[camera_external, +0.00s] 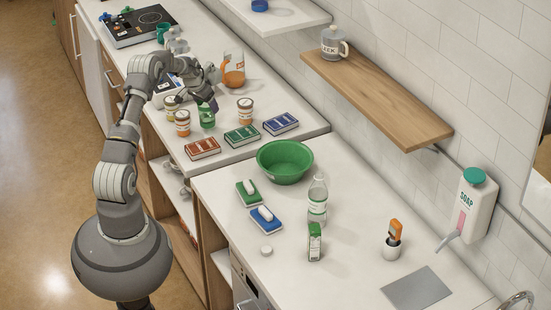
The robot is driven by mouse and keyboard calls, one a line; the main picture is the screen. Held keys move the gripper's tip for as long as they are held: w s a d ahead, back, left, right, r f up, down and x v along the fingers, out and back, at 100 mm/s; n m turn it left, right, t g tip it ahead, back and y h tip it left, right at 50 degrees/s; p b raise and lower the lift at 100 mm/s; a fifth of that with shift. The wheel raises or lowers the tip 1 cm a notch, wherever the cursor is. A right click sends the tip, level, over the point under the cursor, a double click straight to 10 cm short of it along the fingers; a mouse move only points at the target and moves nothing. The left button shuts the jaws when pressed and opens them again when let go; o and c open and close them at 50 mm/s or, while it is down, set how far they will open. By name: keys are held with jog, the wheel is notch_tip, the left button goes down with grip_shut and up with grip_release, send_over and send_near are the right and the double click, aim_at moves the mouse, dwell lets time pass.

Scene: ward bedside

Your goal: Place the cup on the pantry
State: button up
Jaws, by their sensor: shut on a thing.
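My gripper (206,98) is over the far counter, just above and behind the row of jars. It is shut on a small dark purple thing (214,104), seemingly the cup; the fingers hide most of it, so its shape is unclear. A green jar (207,118) stands right below it, and I cannot tell whether they touch. A teal cup (163,32) stands farther back by the hob. No label marks which place is the pantry.
Jars (183,123), an orange-filled jug (233,70) and three boxes (241,136) crowd around my gripper. The near counter (345,265) holds a green bowl (285,162), a bottle (317,200) and sponges. A white shelf (280,16) with a blue item is above.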

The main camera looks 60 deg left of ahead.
jog(key=shift+f, duration=1.05)
jog(key=shift+f+b, duration=0.25)
jog(key=shift+b, duration=0.05)
jog(key=o, duration=1.4)
jog(key=shift+r, duration=0.1)
jog(key=shift+o, duration=0.2)
jog(key=shift+r, duration=0.25)
jog(key=p+v, duration=0.2)
jog(key=v, duration=1)
jog(key=shift+d+f, duration=0.1)
jog(key=shift+d, duration=0.05)
